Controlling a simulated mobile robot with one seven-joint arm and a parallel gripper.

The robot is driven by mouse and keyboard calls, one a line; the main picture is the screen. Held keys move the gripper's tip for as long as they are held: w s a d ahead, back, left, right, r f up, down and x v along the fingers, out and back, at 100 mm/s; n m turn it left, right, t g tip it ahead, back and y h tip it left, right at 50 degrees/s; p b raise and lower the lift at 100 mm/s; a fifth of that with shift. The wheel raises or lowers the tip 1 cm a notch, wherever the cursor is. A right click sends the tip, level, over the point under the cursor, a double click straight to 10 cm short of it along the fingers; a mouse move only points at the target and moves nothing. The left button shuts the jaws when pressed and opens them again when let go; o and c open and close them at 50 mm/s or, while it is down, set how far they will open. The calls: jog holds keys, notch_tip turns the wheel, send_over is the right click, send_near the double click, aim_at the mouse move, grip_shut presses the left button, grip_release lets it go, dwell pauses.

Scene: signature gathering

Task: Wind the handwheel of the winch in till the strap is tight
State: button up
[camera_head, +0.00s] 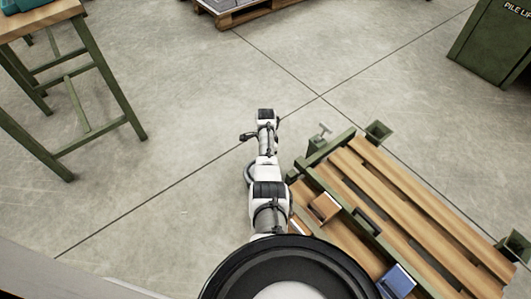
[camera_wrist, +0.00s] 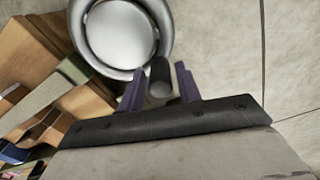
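A silver, dished handwheel (camera_wrist: 121,32) fills the upper left of the wrist view, with a dark cylindrical knob (camera_wrist: 160,74) by its rim. My gripper (camera_wrist: 160,79) has its two purple fingers on either side of the knob, apart, with a narrow gap showing beside it. My fingers cannot be made out there. The winch body and the strap cannot be made out clearly in either view.
A wooden pallet (camera_head: 430,220) with green metal fittings lies right of my arm, bearing a brown block (camera_head: 325,206) and a blue piece (camera_head: 398,279). A green-legged table (camera_head: 101,78) stands upper left, a green cabinet (camera_head: 490,45) upper right.

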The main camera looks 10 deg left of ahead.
jog(key=shift+o, duration=0.7)
notch_tip(320, 180, up, 14)
jog(key=p, duration=0.5)
jog(key=shift+f, duration=0.1)
